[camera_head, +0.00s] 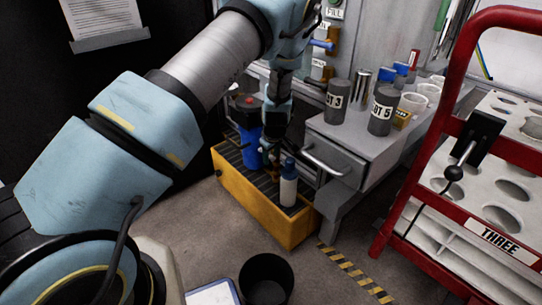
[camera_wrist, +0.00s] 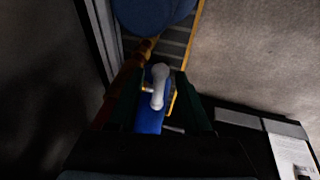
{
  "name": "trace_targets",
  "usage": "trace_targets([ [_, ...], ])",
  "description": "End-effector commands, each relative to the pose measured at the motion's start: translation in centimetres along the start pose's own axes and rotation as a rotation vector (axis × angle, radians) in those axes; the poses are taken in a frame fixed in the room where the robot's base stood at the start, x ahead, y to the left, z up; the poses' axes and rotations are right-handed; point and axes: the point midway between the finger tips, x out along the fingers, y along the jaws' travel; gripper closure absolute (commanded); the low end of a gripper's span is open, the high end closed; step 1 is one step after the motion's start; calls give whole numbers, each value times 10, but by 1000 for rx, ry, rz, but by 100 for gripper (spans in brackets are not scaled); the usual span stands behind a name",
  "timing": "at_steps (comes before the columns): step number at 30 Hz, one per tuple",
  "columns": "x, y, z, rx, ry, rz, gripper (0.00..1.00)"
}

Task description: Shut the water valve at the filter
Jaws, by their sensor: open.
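The filter is a blue cylinder with a black head and red button (camera_head: 249,140), standing on the slatted top of a yellow crate. Its round blue body (camera_wrist: 153,14) shows at the top of the wrist view. The valve's blue lever (camera_wrist: 149,119), with a rounded grey piece (camera_wrist: 159,88) over it, lies near a copper-brown pipe in the wrist view. My gripper (camera_wrist: 160,80) is open, its dark fingers on either side of the lever; contact cannot be told. In the head view my gripper (camera_head: 270,163) points down just right of the filter and hides the valve.
A white bottle with a blue cap (camera_head: 289,187) stands on the yellow crate (camera_head: 275,217), close to my gripper. A grey drawer bench (camera_head: 334,160) with canisters is to the right. A red-framed rack (camera_head: 386,222) stands farther right. A black bin (camera_head: 266,280) is in front.

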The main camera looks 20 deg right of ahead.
Motion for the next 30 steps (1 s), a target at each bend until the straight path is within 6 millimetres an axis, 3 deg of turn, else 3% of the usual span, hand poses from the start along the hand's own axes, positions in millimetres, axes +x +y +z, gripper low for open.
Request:
trace_targets([
  [5,-24,2,-1,0,1,2,50],
  [12,-72,2,0,1,0,2,50],
  [18,-99,1,0,2,0,1,50],
  [30,-106,0,0,0,0,-1,50],
])
